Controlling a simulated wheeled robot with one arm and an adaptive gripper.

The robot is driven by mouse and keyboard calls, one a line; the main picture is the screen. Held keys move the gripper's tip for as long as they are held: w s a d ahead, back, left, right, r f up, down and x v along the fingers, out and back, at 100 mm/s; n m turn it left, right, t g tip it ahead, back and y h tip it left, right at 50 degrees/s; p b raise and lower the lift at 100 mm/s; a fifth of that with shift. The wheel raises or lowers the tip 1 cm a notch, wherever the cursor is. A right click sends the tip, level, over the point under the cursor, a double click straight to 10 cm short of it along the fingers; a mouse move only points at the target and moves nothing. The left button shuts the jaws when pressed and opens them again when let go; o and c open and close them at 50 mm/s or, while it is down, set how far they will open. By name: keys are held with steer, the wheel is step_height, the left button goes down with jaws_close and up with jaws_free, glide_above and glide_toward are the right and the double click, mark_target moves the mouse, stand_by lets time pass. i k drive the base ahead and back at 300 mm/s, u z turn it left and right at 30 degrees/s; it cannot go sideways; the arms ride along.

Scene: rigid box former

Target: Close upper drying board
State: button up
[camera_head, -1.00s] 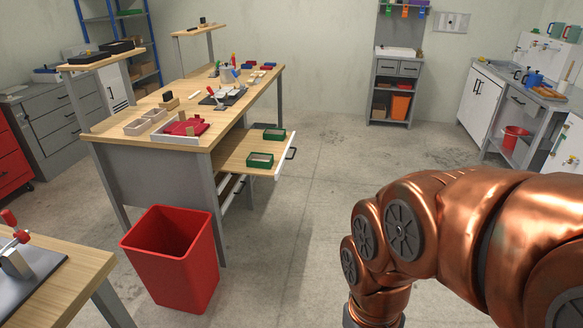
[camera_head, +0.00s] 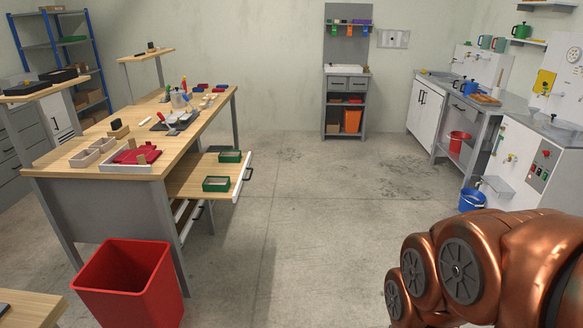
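The upper drying board (camera_head: 201,184) is a light wood pull-out under the workbench top. It stands out to the right from the bench side, with a white front and a dark handle (camera_head: 248,173). Two green trays lie on it, one farther back (camera_head: 230,156) and one nearer (camera_head: 217,184). Below it, other white-edged boards or drawers (camera_head: 187,216) show partly and sit farther in. My copper arm fills the lower right, well apart from the board. My gripper is outside the picture.
The workbench (camera_head: 150,130) carries small boxes, a red cloth and tools. A red bin (camera_head: 128,280) stands on the floor in front of it. Open floor (camera_head: 310,210) lies right of the board. A sink counter (camera_head: 428,108) and a blue bucket (camera_head: 471,200) are at the right.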

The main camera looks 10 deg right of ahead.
mark_target(185, 180)
steer(key=z, duration=0.55)
steer(key=i, duration=1.25)
steer(key=u, duration=0.95)
steer(key=i, duration=0.35)
steer(key=u, duration=0.3)
steer(key=k, duration=0.35)
steer(key=u, duration=0.85)
steer(key=i, duration=1.25)
steer(key=z, duration=0.45)
